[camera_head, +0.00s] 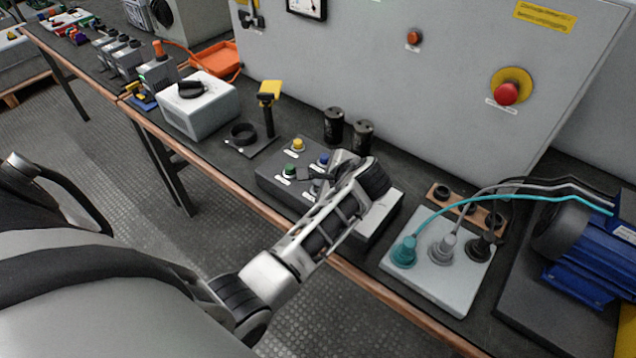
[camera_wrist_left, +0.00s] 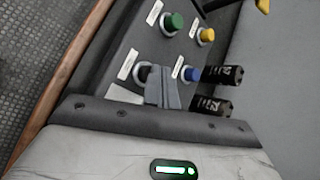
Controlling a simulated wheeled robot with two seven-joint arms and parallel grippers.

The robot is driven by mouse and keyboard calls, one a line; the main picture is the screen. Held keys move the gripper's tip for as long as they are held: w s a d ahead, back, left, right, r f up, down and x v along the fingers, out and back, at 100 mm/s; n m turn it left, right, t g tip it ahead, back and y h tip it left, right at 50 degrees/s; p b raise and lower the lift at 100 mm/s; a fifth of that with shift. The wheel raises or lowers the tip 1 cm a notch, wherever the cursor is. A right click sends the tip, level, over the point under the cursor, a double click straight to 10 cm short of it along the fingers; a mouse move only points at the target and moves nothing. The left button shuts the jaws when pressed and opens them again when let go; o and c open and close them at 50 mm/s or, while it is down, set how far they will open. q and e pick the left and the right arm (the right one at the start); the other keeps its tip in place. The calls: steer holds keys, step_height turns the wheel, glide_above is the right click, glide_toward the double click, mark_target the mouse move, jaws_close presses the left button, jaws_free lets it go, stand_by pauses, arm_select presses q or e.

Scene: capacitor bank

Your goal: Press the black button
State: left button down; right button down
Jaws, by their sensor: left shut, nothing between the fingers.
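The dark button box (camera_head: 269,183) lies on the bench, with a green button (camera_head: 297,172), a yellow button (camera_head: 298,145) and a blue button (camera_head: 323,159) on top. The same green (camera_wrist_left: 173,23), yellow (camera_wrist_left: 207,35) and blue (camera_wrist_left: 192,74) buttons show in the left wrist view. My right gripper is out of view.
Two black cylinders (camera_head: 333,127) stand behind the box. A yellow-topped lever (camera_head: 269,95) rises to its left. A light plate (camera_head: 444,282) with cable plugs and a blue motor (camera_head: 590,255) lie right. A red emergency button (camera_head: 506,94) is on the grey panel (camera_head: 400,80) behind.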

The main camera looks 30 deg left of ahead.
arm_select(q)
steer(key=shift+f, duration=0.5)
steer(key=shift+r, duration=0.1)
stand_by(0.4)
steer(key=shift+r+p, duration=0.6)
steer(key=shift+r, duration=0.7)
steer(key=shift+r, duration=0.1)
step_height(320, 180, up, 5)
steer(key=shift+f, duration=0.1)
stand_by(0.4)
